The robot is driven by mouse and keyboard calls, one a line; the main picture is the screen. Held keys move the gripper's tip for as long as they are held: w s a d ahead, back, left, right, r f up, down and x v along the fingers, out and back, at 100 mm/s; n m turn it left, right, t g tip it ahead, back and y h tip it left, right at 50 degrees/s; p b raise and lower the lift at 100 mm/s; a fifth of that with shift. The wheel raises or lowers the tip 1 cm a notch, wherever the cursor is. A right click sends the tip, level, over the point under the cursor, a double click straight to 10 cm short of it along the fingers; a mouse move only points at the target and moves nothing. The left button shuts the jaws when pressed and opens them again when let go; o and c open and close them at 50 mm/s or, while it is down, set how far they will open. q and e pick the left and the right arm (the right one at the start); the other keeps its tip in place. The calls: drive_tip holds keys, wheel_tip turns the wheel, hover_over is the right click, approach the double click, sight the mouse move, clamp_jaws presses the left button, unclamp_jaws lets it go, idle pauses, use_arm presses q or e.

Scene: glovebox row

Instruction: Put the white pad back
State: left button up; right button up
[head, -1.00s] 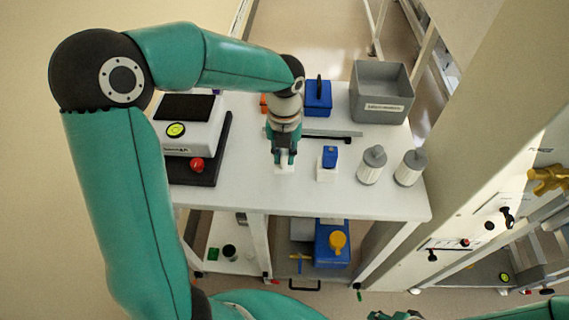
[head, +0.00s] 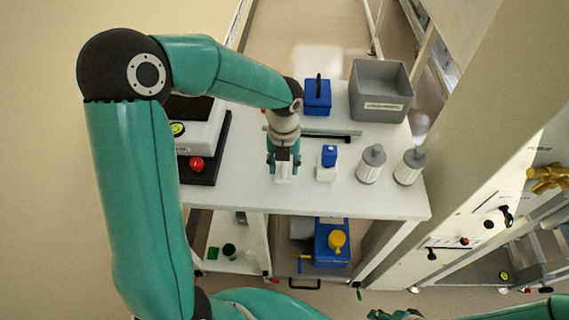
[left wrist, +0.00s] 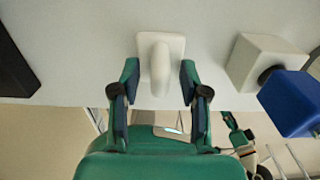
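The white pad (head: 284,179) sits at the table's front part, below my left gripper (head: 284,164). In the left wrist view the pad (left wrist: 177,46) shows a square base with a rounded upright grip. My left gripper (left wrist: 160,85) is open, with one finger on each side of that grip and a small gap at both sides. The fingers hide part of the pad in the head view.
A white block with a blue top (head: 327,165) stands close right of the pad; two grey-capped cylinders (head: 371,165) stand further right. A grey bin (head: 381,92) and a blue box (head: 317,97) are behind. A white device (head: 203,135) is left. The table's front edge is near.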

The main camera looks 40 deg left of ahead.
use_arm(q)
drive_tip(key=shift+r, duration=0.1)
wheel_tip(320, 180, up, 12)
idle(0.6)
idle(0.4)
